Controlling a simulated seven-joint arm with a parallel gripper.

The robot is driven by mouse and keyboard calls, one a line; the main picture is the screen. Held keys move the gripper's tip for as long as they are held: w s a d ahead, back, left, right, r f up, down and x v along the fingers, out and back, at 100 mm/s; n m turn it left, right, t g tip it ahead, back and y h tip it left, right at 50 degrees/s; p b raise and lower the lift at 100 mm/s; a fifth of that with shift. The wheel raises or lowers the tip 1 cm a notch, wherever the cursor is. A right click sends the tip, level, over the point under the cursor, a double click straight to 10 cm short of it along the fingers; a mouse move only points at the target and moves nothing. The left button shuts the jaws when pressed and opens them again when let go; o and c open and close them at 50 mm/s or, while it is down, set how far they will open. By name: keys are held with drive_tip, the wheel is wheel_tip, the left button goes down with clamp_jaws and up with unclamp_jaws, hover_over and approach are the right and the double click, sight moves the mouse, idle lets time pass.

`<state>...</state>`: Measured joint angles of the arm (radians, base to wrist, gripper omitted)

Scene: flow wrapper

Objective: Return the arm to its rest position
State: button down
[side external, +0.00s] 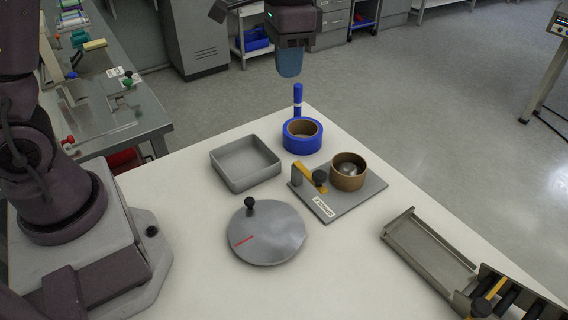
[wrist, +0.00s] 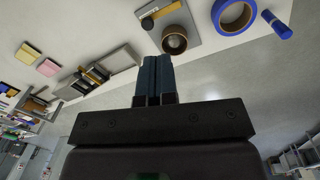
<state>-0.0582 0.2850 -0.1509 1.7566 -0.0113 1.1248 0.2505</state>
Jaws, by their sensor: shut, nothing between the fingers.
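My gripper (side external: 289,64) hangs above the far corner of the white table in the side view, clear of everything below it. In the wrist view its two blue fingers (wrist: 154,75) are closed together with nothing between them. Under it in the side view stand a blue marker-like cylinder (side external: 298,100) and a blue tape roll (side external: 301,137). Both also show in the wrist view, the tape roll (wrist: 232,14) at the top right and the blue cylinder (wrist: 278,25) beside it.
On the table (side external: 190,222) are a grey tray (side external: 246,178), a round grey disc with a black knob (side external: 267,237), a plate (side external: 318,207) bearing a brown ring (side external: 348,177), and a metal chute (side external: 432,250) at the right. The air around my gripper looks free.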

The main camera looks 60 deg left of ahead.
drive_tip(key=s+a+r+n+t, duration=0.2)
drive_tip(key=s+r+t, duration=0.1)
drive_tip(key=s, duration=0.6)
drive_tip(key=s+a+r+n+t, duration=0.2)
drive_tip(key=s+r+t, duration=0.1)
drive_tip(key=s, duration=0.7)
drive_tip(key=w+d+f+m+g+h, duration=0.15)
drive_tip(key=w+f+m+g, duration=0.5)
drive_tip(key=w+m, duration=0.85)
drive_tip(key=w+d+f+m+g, duration=0.3)
drive_tip(key=w+f+m, duration=0.85)
drive_tip(key=w, duration=0.55)
drive_tip(key=s+d+f+m, duration=0.3)
drive_tip(key=s+d+f, duration=0.1)
drive_tip(key=s+f, duration=0.3)
drive_tip(key=shift+f, duration=0.2)
